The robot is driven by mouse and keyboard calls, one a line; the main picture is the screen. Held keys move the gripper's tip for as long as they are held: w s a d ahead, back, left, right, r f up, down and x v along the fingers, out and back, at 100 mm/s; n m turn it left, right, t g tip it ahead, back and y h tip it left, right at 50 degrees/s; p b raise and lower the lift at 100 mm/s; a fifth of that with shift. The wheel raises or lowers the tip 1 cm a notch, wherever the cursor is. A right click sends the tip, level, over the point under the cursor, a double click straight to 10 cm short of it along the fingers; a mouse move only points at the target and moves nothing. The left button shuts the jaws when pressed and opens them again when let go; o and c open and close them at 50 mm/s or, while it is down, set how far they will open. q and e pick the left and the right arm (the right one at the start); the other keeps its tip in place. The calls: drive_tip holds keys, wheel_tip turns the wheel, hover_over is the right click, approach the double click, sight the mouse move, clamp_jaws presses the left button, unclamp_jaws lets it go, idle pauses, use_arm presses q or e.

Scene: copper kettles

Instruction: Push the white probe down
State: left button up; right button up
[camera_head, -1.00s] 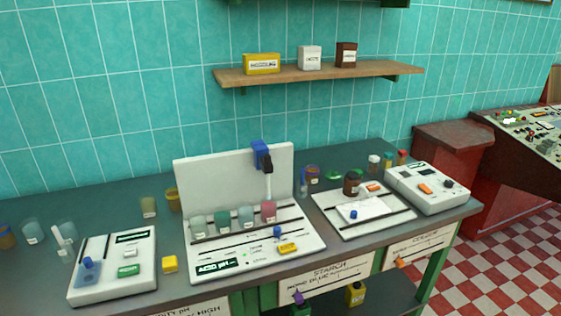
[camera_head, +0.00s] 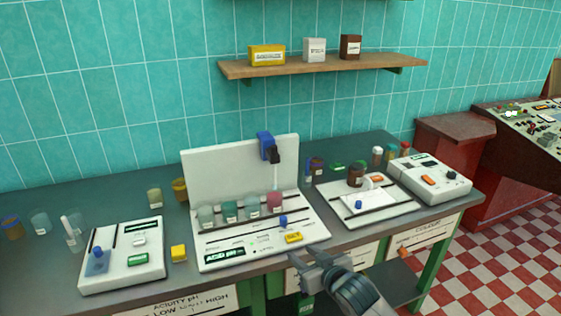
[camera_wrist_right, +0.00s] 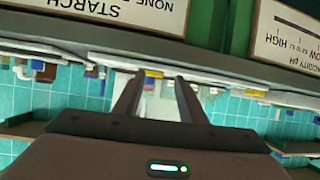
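The white probe (camera_head: 276,178) is a thin upright rod hanging under a black clamp and blue holder (camera_head: 266,146) on the white back panel of the acid pH device (camera_head: 240,166). Its lower end is close to the pink-red beaker (camera_head: 274,202), and I cannot tell whether it is inside it. My right gripper (camera_head: 308,257) is low at the front edge of the bench, in front of the device and well apart from the probe. In the right wrist view its two fingers (camera_wrist_right: 158,92) are spread with nothing between them. My left gripper is not in view.
Several beakers stand in a row on the device, beside a blue knob (camera_head: 283,221) and a yellow block (camera_head: 293,237). Another white device (camera_head: 122,262) stands left, and the starch device (camera_head: 385,208) stands right. A wooden shelf (camera_head: 330,67) hangs above.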

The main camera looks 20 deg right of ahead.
sight(276, 152)
drive_tip(key=w+d+r+t, duration=0.1)
drive_tip(key=w+r, duration=0.3)
drive_tip(key=r, duration=0.6)
drive_tip(key=w+d+r+t+y, duration=0.1)
drive_tip(key=w+r+t, duration=0.2)
drive_tip(key=r, duration=0.7)
drive_tip(key=shift+w+d+r+t+y, duration=0.15)
drive_tip(key=shift+w+d+t+y, duration=0.15)
drive_tip(key=shift+w+d, duration=0.1)
drive_tip(key=w+a+p, duration=0.1)
drive_tip(key=w, duration=0.4)
drive_tip(key=w+a+p, duration=0.1)
drive_tip(key=w+p, duration=0.1)
drive_tip(key=w, duration=0.4)
drive_tip(key=w+a+p, duration=0.1)
drive_tip(key=w, duration=0.5)
drive_tip(key=shift+w+p, duration=0.1)
drive_tip(key=shift+p, duration=0.2)
drive_tip(key=shift+c, duration=0.2)
